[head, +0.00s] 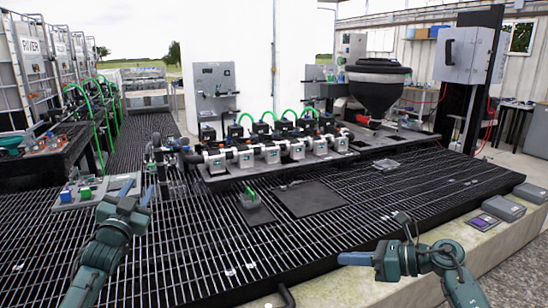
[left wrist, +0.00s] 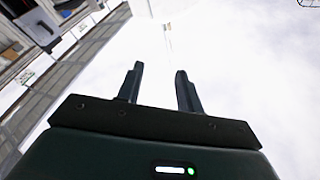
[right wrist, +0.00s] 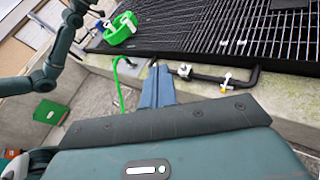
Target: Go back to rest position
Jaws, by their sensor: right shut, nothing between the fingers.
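My left gripper (head: 147,197) is raised over the left part of the black slatted grating. In the left wrist view its two fingers (left wrist: 159,85) are apart with nothing between them, against a bright, pale background. My right gripper (head: 350,258) is at the front edge of the grating, low in the head view and pointing left. In the right wrist view its blue-grey fingers (right wrist: 157,88) are together and hold nothing. Both arms are apart from each other.
The black grating (head: 200,240) spans the middle, with a valve manifold (head: 270,152) behind. A green-handled item (head: 252,197) stands on the grating; a green piece (right wrist: 121,28) shows in the right wrist view. Grey boxes (head: 503,207) sit on the right concrete ledge (head: 440,235).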

